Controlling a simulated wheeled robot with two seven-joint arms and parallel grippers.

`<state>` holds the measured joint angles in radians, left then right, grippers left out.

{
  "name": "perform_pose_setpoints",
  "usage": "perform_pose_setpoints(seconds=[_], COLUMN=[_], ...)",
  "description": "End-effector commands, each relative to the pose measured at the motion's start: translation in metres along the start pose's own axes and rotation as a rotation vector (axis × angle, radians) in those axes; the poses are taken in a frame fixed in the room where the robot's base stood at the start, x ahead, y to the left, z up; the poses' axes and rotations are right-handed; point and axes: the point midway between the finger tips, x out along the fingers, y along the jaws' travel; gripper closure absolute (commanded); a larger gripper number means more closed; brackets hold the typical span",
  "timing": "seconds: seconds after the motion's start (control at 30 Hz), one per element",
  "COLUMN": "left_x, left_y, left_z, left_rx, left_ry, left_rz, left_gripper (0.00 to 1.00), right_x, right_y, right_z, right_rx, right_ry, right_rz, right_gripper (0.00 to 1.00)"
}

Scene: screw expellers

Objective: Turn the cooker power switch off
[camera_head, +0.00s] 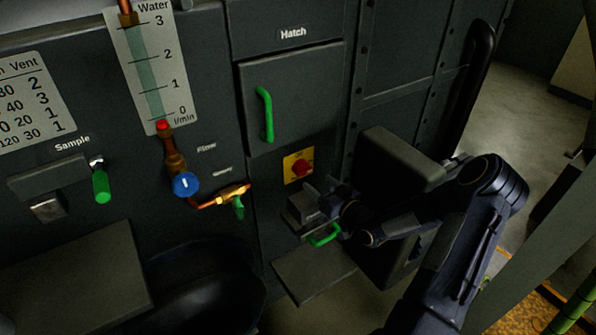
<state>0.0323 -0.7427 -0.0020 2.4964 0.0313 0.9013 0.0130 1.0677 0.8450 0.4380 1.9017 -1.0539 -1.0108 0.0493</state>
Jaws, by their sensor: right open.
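A red rotary switch (302,168) on a yellow plate is mounted on the dark panel below the hatch; it looks like the power switch. Its label and exact setting are too small to read. My right gripper (318,203) is open, just below and slightly right of the switch, apart from it in the picture. The gripper is dark against the dark panel, so its fingertips are hard to make out. My left gripper is out of view.
A hatch door (292,97) with a green handle (266,114) is above the switch. A green handle (324,236) sits below my right gripper. A blue valve knob (186,184) and a green lever (238,207) are to the left. A grey shelf (312,272) juts out below.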

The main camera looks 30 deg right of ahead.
Motion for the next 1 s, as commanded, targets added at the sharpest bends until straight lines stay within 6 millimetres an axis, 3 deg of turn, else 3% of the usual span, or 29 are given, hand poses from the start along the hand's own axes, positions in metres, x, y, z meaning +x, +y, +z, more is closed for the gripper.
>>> perform_pose_setpoints(seconds=[0.2,0.4,0.77,1.0], left_x=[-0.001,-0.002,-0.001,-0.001], left_y=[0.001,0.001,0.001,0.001], left_z=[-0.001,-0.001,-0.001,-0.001], left_rx=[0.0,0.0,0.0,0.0], left_ry=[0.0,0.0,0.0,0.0], left_rz=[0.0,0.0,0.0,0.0], left_gripper=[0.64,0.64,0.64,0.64], right_x=[0.037,0.061,0.068,0.068], right_y=[-0.002,-0.001,-0.001,-0.001], right_z=[-0.001,0.0,0.0,0.0], right_rx=[0.0,0.0,0.0,0.0], right_ry=[0.0,-0.003,-0.004,-0.004], right_rz=[-0.003,-0.001,0.0,0.0], right_gripper=[0.31,0.31,0.31,0.61])
